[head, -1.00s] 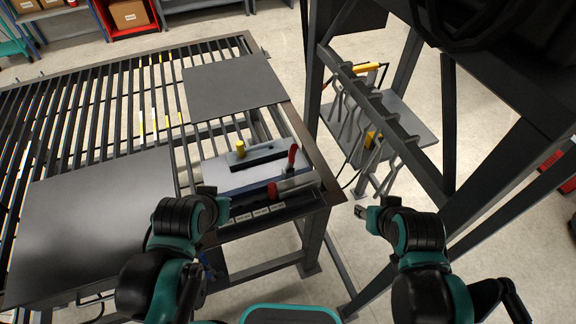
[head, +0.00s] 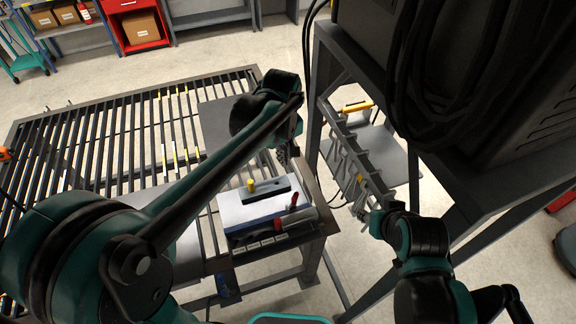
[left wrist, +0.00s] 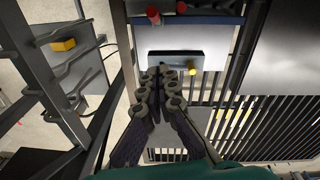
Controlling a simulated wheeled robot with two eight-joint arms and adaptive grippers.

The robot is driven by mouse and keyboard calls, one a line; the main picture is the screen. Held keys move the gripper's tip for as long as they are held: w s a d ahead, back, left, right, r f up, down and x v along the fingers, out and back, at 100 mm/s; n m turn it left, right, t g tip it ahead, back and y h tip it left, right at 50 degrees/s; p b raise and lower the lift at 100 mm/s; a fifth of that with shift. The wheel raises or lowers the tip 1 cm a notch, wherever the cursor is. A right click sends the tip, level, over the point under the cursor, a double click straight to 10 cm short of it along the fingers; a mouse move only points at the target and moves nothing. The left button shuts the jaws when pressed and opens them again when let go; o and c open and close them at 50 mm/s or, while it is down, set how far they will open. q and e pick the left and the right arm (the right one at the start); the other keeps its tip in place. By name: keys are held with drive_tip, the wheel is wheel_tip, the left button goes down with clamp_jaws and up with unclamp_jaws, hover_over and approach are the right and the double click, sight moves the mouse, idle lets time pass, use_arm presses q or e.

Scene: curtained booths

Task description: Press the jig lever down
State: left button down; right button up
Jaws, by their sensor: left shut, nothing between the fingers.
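The jig (head: 240,214) is a pale block at the table's right corner, with a dark bar and a yellow knob (head: 251,185) on top. Two red-handled parts, one upright (head: 294,201) and one lower (head: 275,226), are at its front right; I cannot tell which is the lever. In the left wrist view the red ends (left wrist: 153,14) show at the top edge. My left gripper (head: 283,158) is shut and empty, above the far right side of the jig. Its fingers (left wrist: 160,72) appear before the dark bar (left wrist: 172,59); contact cannot be told. My right gripper (head: 368,214) is small, its jaws unclear.
A dark frame with a row of grey hooks (head: 350,160) stands right of the table, close to both grippers. A yellow-handled item (head: 357,106) lies behind it. The slatted table (head: 90,140) spreads left, partly hidden by my left arm. Cables hang at upper right.

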use_arm(q)
hover_over(293, 202)
drive_tip(key=w+a, duration=0.3)
drive_tip(key=w, duration=0.2)
wheel_tip(293, 202, down, 9)
drive_tip(key=s+d, duration=0.1)
drive_tip(key=s+d+f, duration=0.1)
drive_tip(key=s, duration=0.1)
drive_tip(key=shift+s+d+f+b, duration=0.1)
drive_tip(key=shift+s+d+b, duration=0.1)
drive_tip(key=shift+b, duration=0.1)
drive_tip(key=shift+f, duration=0.1)
